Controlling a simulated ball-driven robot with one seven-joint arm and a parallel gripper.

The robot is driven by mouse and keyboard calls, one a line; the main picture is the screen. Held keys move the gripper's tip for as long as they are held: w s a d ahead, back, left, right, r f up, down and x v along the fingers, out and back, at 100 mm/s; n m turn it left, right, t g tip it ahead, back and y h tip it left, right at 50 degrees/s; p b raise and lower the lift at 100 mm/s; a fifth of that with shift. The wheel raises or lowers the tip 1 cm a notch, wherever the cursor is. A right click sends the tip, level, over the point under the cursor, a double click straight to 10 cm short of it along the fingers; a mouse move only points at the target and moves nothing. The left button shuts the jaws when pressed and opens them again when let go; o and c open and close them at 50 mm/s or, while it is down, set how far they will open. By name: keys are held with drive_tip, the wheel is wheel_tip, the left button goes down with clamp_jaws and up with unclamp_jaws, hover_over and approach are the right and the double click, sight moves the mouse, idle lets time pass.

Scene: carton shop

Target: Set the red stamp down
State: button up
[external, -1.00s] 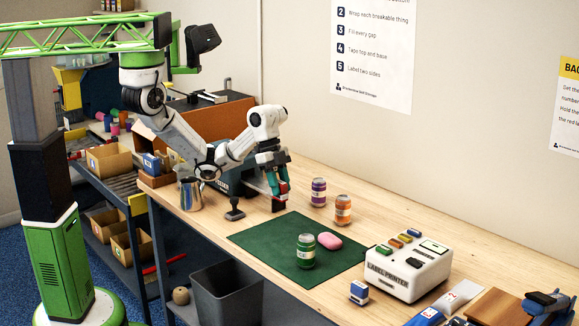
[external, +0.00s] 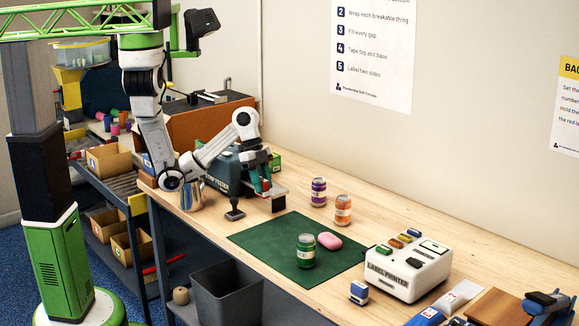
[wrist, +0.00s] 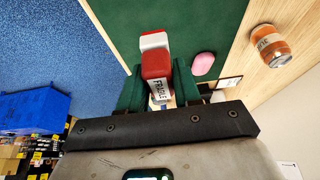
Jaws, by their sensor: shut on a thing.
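My gripper (external: 268,191) is over the wooden bench, left of the green mat (external: 262,238) and tilted. In the wrist view, my gripper (wrist: 158,92) has its green fingers shut on the red stamp (wrist: 156,65), a red and white block with a "FRAGILE" label on its side. In the external view the stamp is mostly hidden by the fingers. A small dark block (external: 278,205) shows right below the gripper; I cannot tell whether the stamp touches it.
A dark hand stamp (external: 235,211) and metal cup (external: 191,195) stand left of the gripper. Purple (external: 318,192) and orange (external: 343,210) cans stand to the right. The mat holds a green can (external: 306,252) and pink soap (external: 330,241). A label printer (external: 408,268) is farther right.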

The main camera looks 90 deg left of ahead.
drive_tip(key=w+f, duration=0.2)
drive_tip(key=w, duration=0.2)
drive_tip(key=w+f+b, duration=0.1)
drive_tip(key=w+f, duration=0.2)
drive_tip(key=w, duration=0.1)
drive_tip(key=w+f, duration=0.3)
drive_tip(key=w, duration=0.1)
drive_tip(key=shift+w+a+f+b, duration=0.1)
drive_tip(key=shift+a+f+b, duration=0.2)
drive_tip(key=shift+a, duration=0.1)
drive_tip(key=shift+w+f+b, duration=0.25)
drive_tip(key=shift+w+b, duration=0.05)
drive_tip(key=shift+w, duration=0.05)
drive_tip(key=f+b, duration=0.1)
drive_tip(key=w+f+b, duration=0.1)
drive_tip(key=f+b, duration=0.1)
drive_tip(key=shift+a+f, duration=0.1)
drive_tip(key=shift+f, duration=0.05)
drive_tip(key=shift+s+f, duration=0.1)
drive_tip(key=shift+f, duration=0.15)
drive_tip(key=shift+f+b, duration=0.2)
drive_tip(key=shift+b, duration=0.1)
drive_tip(key=o, duration=1.1)
drive_tip(key=shift+c, duration=0.2)
